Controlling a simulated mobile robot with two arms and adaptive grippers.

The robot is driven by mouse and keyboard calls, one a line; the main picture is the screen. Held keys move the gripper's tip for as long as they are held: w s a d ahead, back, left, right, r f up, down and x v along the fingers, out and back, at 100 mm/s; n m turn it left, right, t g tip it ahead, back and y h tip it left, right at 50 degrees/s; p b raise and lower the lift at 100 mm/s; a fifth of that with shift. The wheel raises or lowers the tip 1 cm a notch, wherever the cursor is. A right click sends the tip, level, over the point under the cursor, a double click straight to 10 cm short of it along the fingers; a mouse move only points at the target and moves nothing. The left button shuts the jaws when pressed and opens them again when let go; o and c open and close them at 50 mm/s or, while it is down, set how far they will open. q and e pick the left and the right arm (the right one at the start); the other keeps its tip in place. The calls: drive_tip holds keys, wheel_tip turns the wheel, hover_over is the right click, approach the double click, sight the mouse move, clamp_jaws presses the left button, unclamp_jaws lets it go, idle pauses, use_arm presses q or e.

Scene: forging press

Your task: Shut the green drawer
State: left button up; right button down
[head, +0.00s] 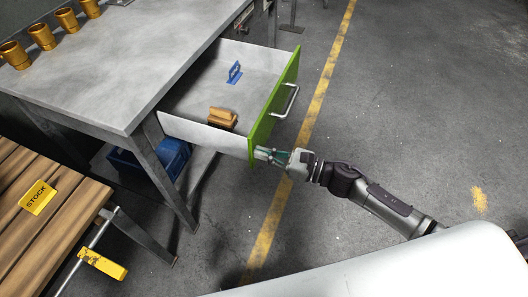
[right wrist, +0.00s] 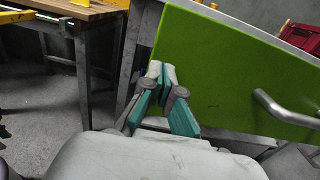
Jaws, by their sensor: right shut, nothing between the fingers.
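The green drawer (head: 274,106) stands pulled out from under the grey workbench (head: 140,62). Its green front with a metal bar handle (head: 291,101) faces right in the head view. Inside it lie a brown brush-like block (head: 222,117) and a blue item (head: 235,72). My right gripper (head: 262,154) is shut and empty at the near lower corner of the green front. In the right wrist view its fingertips (right wrist: 161,72) are at the left edge of the green front (right wrist: 215,75), with the handle (right wrist: 285,108) off to the right. I cannot tell whether they touch it. My left gripper is not in view.
Several brass-coloured mugs (head: 42,36) stand on the workbench. A blue crate (head: 150,160) sits beneath it. A wooden bench (head: 50,215) with a yellow stock sign and a yellow clamp (head: 103,264) is at the left. The floor right of the drawer is clear.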

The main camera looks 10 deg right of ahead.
sight(169, 122)
drive_tip(key=shift+w+a, duration=0.1)
drive_tip(key=shift+a, duration=0.05)
